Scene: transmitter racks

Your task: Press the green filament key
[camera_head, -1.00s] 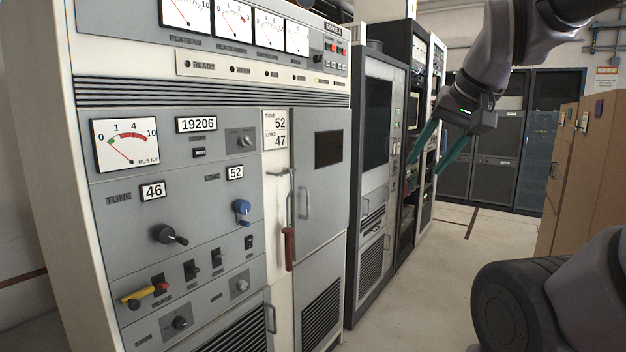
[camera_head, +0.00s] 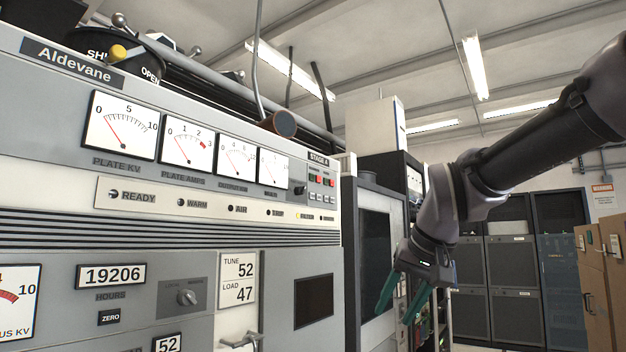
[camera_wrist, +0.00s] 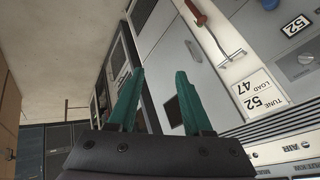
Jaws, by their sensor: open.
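The transmitter cabinet (camera_head: 200,233) fills the left of the head view. A small key panel (camera_head: 322,187) labelled STAGE A sits at the upper right of its front, with red keys and several small pale keys. My gripper (camera_head: 394,316), with green fingers, is open and empty to the right of and below that panel, apart from the cabinet. In the wrist view my gripper (camera_wrist: 160,72) shows its two fingers spread with nothing between them; the key panel is not seen there.
Meters (camera_head: 122,126) and a row of indicator lamps (camera_head: 215,205) lie left of the panel. Darker racks (camera_head: 377,262) stand behind my gripper. A red-handled lever (camera_wrist: 197,14) shows in the wrist view. Brown cabinets (camera_head: 600,285) stand at right; floor is clear between.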

